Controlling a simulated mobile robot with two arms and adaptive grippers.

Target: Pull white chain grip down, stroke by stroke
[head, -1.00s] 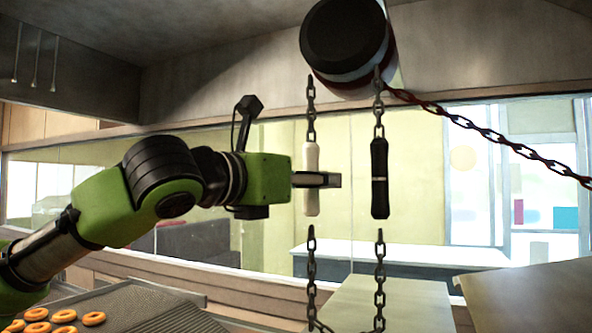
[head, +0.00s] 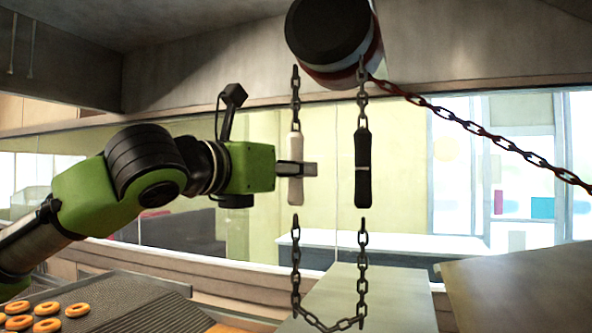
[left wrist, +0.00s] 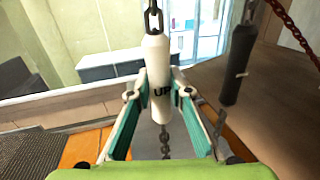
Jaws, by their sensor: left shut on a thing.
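The white chain grip (head: 295,148) hangs upright on a dark chain below the drum (head: 330,40). My left gripper (head: 299,169) is shut on the white grip around its middle. My right gripper is not in view.
A loop of chain (head: 328,325) hangs below both grips. A dark red chain (head: 480,132) runs from the drum down to the right. A tray (head: 150,300) with several ring doughnuts (head: 48,308) lies at lower left. Counter tops lie at lower right.

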